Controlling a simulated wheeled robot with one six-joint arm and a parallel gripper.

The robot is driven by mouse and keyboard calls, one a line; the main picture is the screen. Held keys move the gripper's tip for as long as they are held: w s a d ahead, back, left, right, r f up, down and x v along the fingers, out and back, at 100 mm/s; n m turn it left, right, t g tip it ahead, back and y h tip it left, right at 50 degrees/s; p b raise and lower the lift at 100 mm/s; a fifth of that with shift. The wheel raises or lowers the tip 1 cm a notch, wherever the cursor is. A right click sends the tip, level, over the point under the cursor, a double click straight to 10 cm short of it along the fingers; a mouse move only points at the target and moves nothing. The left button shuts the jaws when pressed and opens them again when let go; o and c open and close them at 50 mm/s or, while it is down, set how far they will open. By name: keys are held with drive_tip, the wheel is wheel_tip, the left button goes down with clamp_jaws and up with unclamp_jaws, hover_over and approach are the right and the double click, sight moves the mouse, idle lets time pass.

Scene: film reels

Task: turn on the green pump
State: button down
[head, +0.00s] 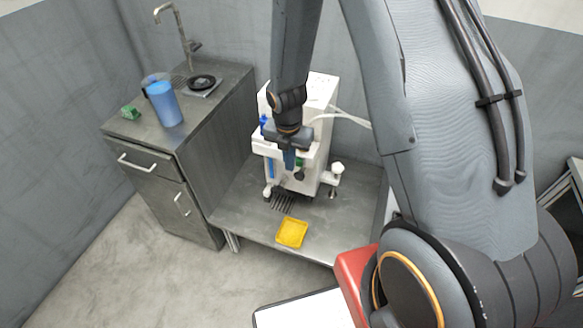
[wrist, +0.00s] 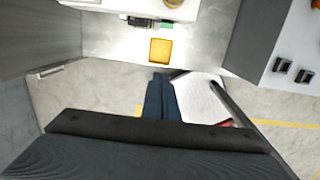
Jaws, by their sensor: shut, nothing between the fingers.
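A white machine (head: 318,92) stands on a low metal table. A small green part (head: 300,161) shows low on its front, just right of my gripper and partly hidden by it; I take it for the green pump, but its switch cannot be made out. It also shows at the top of the wrist view (wrist: 167,27). A blue part (head: 271,168) is at the machine's left front. My gripper (head: 289,163) points down in front of the machine in the head view. Contact with the machine cannot be judged.
A yellow tray (head: 292,233) lies on the metal table (head: 248,218) near its front edge. White tubes (head: 343,116) run from the machine's right. A cabinet with a sink, blue pitcher (head: 164,104) and green sponge (head: 130,112) stands left. A red object (head: 352,268) is at the front.

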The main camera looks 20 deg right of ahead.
drive_tip(key=shift+s+a+r, duration=0.15)
drive_tip(key=shift+s+r, duration=0.05)
drive_tip(key=shift+r, duration=0.35)
drive_tip(key=shift+s+a+r, duration=0.1)
drive_tip(key=shift+s+r, duration=0.05)
drive_tip(key=shift+r, duration=0.4)
